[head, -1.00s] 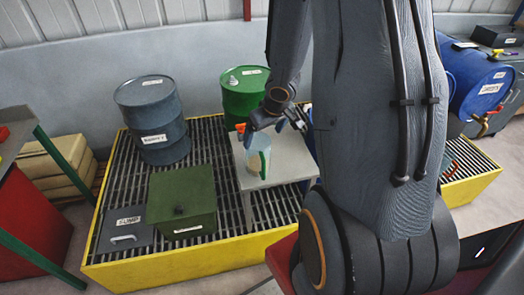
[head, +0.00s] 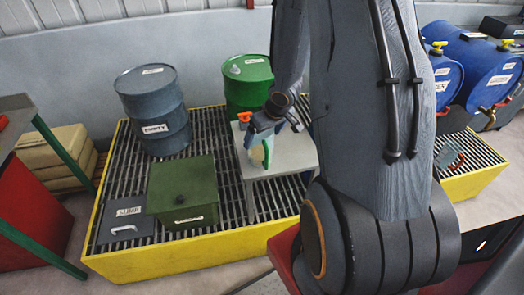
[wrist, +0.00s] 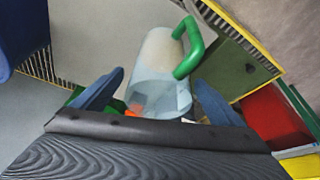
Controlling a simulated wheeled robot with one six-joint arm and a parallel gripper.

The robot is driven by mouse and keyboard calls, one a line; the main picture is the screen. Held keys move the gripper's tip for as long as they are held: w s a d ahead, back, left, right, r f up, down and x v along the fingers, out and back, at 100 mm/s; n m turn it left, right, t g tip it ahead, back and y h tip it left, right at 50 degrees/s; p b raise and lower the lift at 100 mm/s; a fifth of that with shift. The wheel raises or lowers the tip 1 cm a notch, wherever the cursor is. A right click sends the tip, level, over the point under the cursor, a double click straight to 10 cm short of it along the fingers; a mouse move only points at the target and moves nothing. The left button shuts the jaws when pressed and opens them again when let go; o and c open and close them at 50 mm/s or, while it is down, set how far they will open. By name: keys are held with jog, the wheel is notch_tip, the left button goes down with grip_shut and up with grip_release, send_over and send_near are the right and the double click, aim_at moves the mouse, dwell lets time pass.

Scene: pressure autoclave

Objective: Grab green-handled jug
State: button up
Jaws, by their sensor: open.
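The jug is a clear vessel with a green handle (head: 267,153), standing on a small grey table (head: 290,158) in the head view. In the wrist view the jug (wrist: 158,88) lies between and ahead of my fingers, with its green handle (wrist: 192,48) on the upper right and whitish contents toward its far end. My gripper (head: 272,122) is open, above and around the upper part of the jug in the head view. In the wrist view my gripper (wrist: 160,95) has one blue finger on each side of the jug. Whether either finger touches it I cannot tell.
A grey drum (head: 153,110), a green drum (head: 246,85) and a green box (head: 182,190) stand on the yellow-edged grating (head: 190,250) around the table. Blue barrels (head: 480,75) lie at the right. The table is bare right of the jug.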

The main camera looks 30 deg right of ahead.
jog(key=c, duration=1.7)
jog(key=shift+r, duration=0.1)
jog(key=shift+c, duration=0.2)
